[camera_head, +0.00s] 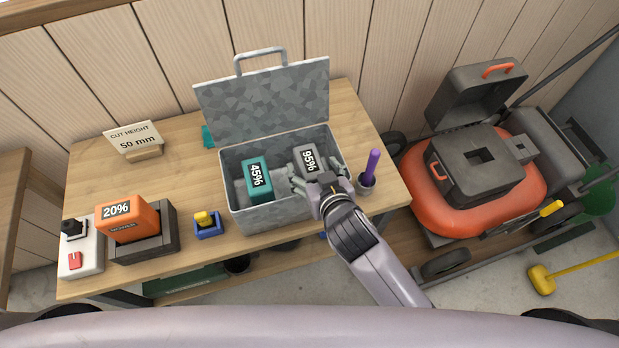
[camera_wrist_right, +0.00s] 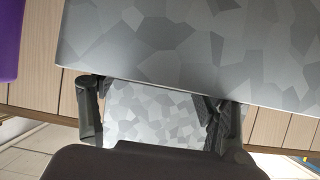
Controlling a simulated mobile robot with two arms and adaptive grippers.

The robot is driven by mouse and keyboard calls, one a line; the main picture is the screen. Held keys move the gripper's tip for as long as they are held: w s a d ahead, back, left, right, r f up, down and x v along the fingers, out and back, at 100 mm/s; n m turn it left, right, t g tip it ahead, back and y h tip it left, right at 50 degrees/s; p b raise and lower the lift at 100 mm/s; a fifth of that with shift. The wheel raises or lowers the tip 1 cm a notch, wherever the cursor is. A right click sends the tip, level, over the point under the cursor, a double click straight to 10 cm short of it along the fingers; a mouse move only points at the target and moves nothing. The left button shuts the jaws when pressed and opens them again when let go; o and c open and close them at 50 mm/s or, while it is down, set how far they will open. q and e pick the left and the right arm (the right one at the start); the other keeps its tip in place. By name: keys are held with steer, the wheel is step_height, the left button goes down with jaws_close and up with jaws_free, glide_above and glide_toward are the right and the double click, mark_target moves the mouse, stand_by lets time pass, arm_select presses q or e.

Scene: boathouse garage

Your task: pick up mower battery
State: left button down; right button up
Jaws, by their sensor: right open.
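Three batteries show in the head view. An orange battery (camera_head: 127,218) marked 20% sits on a dark charger (camera_head: 143,247) at the left of the workbench. A teal battery (camera_head: 256,178) marked 45% and a grey battery (camera_head: 306,157) marked 95% sit in the open metal box (camera_head: 268,217). My right gripper (camera_head: 313,186) is open at the box's front right, close to the grey battery and partly covering it; contact cannot be told. In the wrist view its open fingers (camera_wrist_right: 157,115) stand before grey patterned box surfaces. My left gripper is not in view.
The box lid (camera_head: 266,98) stands raised behind. A cup (camera_head: 366,183) with a purple-handled tool (camera_head: 373,163) stands right of my gripper.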

steer(key=shift+b+x, duration=0.6)
steer(key=shift+x, duration=0.85)
steer(key=shift+f, duration=0.1)
steer(key=shift+s+f, duration=0.1)
steer(key=shift+f, duration=0.05)
jaws_close()
steer(key=shift+r, duration=0.2)
